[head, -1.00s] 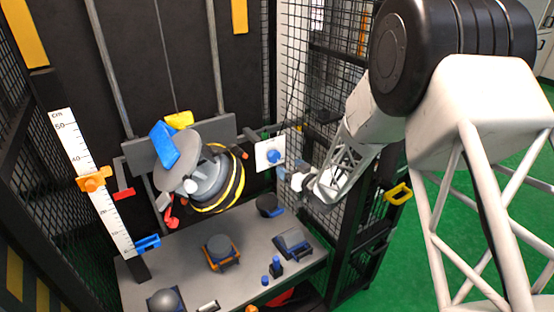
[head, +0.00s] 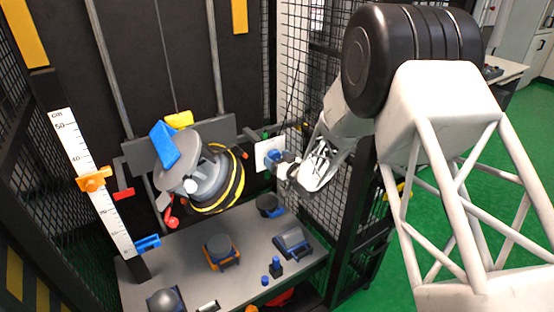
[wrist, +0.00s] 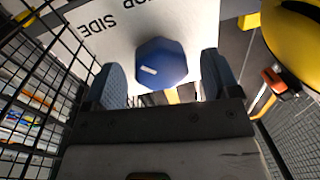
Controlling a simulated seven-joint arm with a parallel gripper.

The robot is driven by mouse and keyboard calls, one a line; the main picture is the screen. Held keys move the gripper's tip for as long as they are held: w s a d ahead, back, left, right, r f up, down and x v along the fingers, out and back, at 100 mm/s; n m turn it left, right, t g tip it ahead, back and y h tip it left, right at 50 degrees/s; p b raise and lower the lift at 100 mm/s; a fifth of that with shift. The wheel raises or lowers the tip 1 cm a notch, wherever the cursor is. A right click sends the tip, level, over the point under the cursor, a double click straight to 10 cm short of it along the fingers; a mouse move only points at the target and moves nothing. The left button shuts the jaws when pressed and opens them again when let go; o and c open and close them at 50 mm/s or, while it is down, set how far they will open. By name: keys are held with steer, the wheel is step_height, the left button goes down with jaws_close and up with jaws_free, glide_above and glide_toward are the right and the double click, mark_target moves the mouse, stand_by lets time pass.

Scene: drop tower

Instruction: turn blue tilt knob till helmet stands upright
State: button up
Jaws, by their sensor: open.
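The blue tilt knob (head: 272,156) sits on a white plate (head: 262,148) at the right side of the tower. In the wrist view the knob (wrist: 160,62) is faceted, with a short white mark on its face. My gripper (head: 283,163) is open and close to the knob. In the wrist view my gripper's fingers (wrist: 161,80) stand on either side of the knob's lower part, with gaps visible. The helmet (head: 208,182) appears as a grey body with a yellow-and-black rim, hanging tilted behind a grey disc. A yellow and black part of it shows in the wrist view (wrist: 295,38).
Wire mesh (head: 335,60) stands close beside my arm. Below is a grey table (head: 190,262) holding several blocks, including an orange-based one (head: 221,252) and a dark blue one (head: 292,242). A ruler (head: 92,185) with an orange slider stands at left.

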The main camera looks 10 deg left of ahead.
steer(key=shift+w+a, duration=0.1)
steer(key=c, duration=0.9)
